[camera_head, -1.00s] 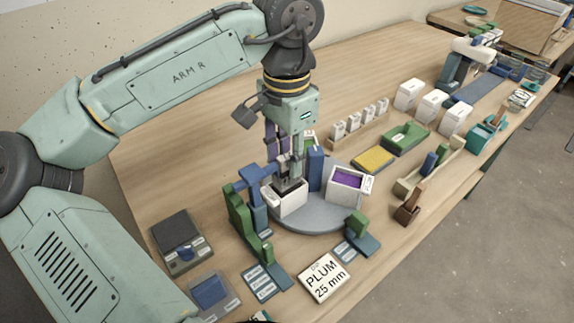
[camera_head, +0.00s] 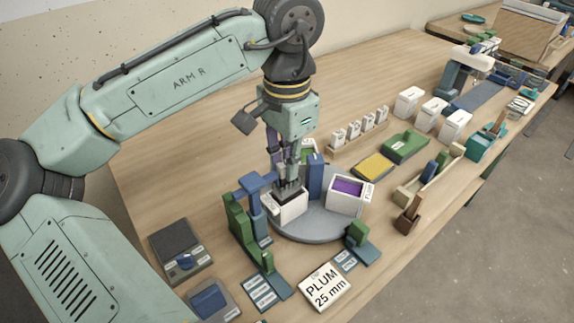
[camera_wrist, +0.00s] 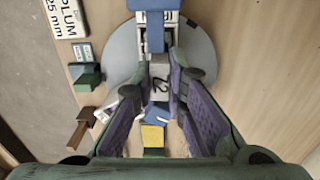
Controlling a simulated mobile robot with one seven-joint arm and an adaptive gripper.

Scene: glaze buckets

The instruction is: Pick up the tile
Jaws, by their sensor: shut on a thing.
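My gripper (camera_head: 288,184) points down over the open white bucket (camera_head: 290,212) at the left of the round grey turntable (camera_head: 312,230). In the wrist view my gripper (camera_wrist: 158,82) has its two purple-padded fingers closed around a small pale grey piece with a dark mark, which looks like the tile (camera_wrist: 160,88). In the head view the fingers and the bucket's inside mostly hide the tile, so I cannot tell whether it is clear of the rim. A second white bucket (camera_head: 346,203) with purple contents stands on the turntable to the right.
A blue post (camera_head: 316,178) stands between the buckets. A green and blue stand (camera_head: 240,222) is close at the left. A card reading PLUM 25 mm (camera_head: 325,288) lies in front. A yellow pad (camera_head: 374,168) and green holder (camera_head: 405,147) are behind right. The back-left table is clear.

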